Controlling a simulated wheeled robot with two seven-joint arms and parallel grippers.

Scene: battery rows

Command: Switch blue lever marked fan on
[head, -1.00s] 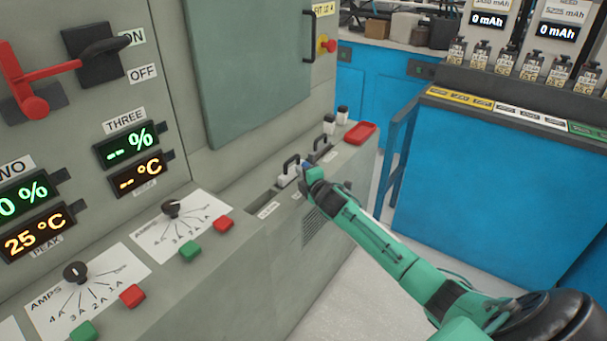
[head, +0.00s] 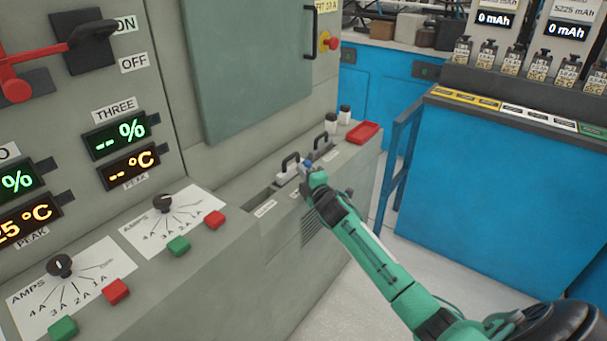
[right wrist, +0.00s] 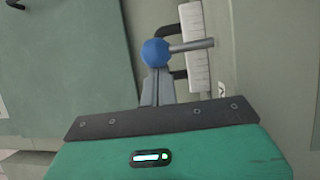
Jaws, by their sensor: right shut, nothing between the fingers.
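The blue lever shows in the right wrist view as a blue ball knob (right wrist: 155,52) on a grey rod that runs to the right. In the head view its blue tip (head: 308,163) is small and partly hidden by my right gripper (head: 313,171). My right gripper's grey fingers (right wrist: 157,80) are shut with nothing between them. Their tips are right at the knob in the right wrist view; I cannot tell whether they touch it. Any label by this lever is unreadable. My left gripper is in no view.
Black handles (head: 290,162) stand on the ledge near the gripper, with a red tray (head: 362,132) farther back. A red lever (head: 18,88) and dials are at left. A blue bench (head: 500,200) stands at right, with floor between.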

